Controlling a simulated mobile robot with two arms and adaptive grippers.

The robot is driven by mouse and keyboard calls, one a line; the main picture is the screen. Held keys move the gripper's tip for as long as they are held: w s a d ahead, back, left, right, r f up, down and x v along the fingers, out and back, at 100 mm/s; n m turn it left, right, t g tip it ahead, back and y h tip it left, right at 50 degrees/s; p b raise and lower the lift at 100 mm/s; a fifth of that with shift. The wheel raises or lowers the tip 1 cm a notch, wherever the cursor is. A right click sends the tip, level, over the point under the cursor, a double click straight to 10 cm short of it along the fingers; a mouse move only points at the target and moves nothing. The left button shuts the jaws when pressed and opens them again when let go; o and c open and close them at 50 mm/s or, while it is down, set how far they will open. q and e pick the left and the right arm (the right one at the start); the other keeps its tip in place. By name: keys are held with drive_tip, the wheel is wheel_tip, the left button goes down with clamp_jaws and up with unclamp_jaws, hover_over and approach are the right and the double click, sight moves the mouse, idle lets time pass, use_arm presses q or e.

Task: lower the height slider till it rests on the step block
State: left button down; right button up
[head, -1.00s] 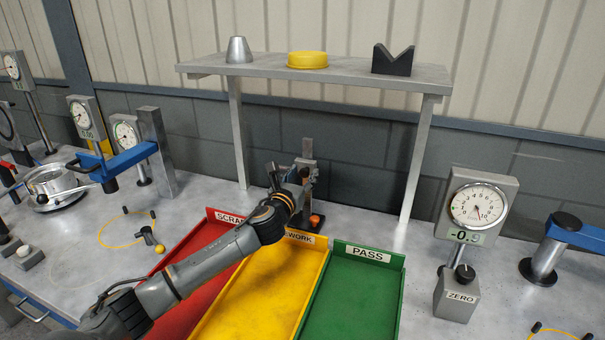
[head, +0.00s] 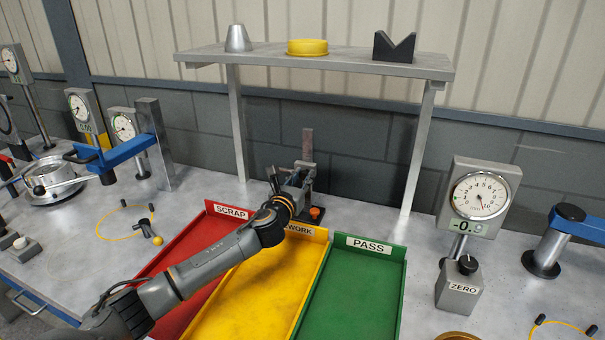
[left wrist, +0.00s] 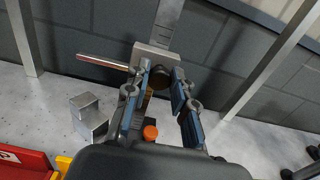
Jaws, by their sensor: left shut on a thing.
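The height slider (left wrist: 155,56) is a grey block on an upright scale column (left wrist: 168,22), with a thin rod reaching left. The column (head: 308,143) stands behind the yellow tray in the head view. The step block (left wrist: 90,115) is a small silver stepped block on the bench, below and left of the slider in the left wrist view. The rod appears above it, apart. My left gripper (head: 298,180) is at the slider; its fingers (left wrist: 162,80) are closed on the slider's dark round knob. The exact contact is partly hidden. My right gripper is out of view.
An orange knob (left wrist: 151,132) sits low by the column's foot. Red (head: 200,245), yellow (head: 262,285) and green (head: 350,290) trays lie in front. A shelf (head: 350,71) on legs stands over the column. A dial gauge (head: 480,198) stands to the right.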

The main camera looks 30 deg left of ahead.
use_arm(q)
wheel_tip(320, 180, down, 9)
drive_tip(key=b, duration=0.4)
drive_tip(key=shift+r, duration=0.1)
drive_tip(key=c, duration=1.1)
unclamp_jaws()
drive_tip(key=shift+r, duration=0.1)
drive_tip(key=v, duration=1.2)
drive_tip(key=shift+s, duration=0.1)
